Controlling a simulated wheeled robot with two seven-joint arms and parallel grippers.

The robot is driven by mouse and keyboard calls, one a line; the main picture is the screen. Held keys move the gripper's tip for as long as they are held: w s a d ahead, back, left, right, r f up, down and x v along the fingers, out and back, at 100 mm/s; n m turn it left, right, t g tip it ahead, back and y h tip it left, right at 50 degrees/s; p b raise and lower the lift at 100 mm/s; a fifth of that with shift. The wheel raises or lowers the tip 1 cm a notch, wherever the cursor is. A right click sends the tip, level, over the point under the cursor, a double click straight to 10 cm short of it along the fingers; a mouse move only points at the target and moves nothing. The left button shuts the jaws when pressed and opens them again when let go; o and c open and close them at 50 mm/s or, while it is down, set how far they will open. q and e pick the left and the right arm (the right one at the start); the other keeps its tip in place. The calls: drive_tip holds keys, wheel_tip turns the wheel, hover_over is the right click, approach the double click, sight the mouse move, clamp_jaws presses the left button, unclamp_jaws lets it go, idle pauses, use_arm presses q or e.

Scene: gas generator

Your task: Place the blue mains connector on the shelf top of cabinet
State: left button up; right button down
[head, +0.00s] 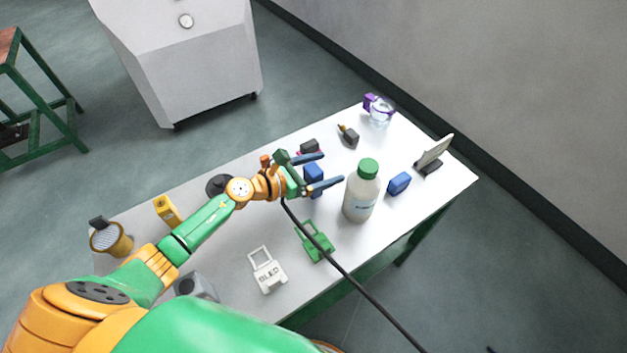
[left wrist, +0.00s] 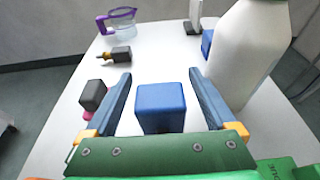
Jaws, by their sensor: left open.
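Two blue blocks are on the white table. One blue block (head: 313,175) lies between the fingers of my left gripper (head: 331,169); it also shows in the left wrist view (left wrist: 160,108). The other blue block (head: 399,183) is right of the white bottle, and part of it shows in the left wrist view (left wrist: 207,42). I cannot tell which is the mains connector. My left gripper (left wrist: 159,76) is open, with a finger on either side of the nearer block and gaps visible. A pale grey cabinet-like unit (head: 190,65) stands beyond the table; no shelf top is clear.
A tall white bottle with green cap (head: 360,192) stands close right of my left gripper. A dark block (left wrist: 93,95) is left of it. A black cable crosses the front.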

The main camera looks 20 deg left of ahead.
use_arm(q)
clamp_jaws()
idle(0.3)
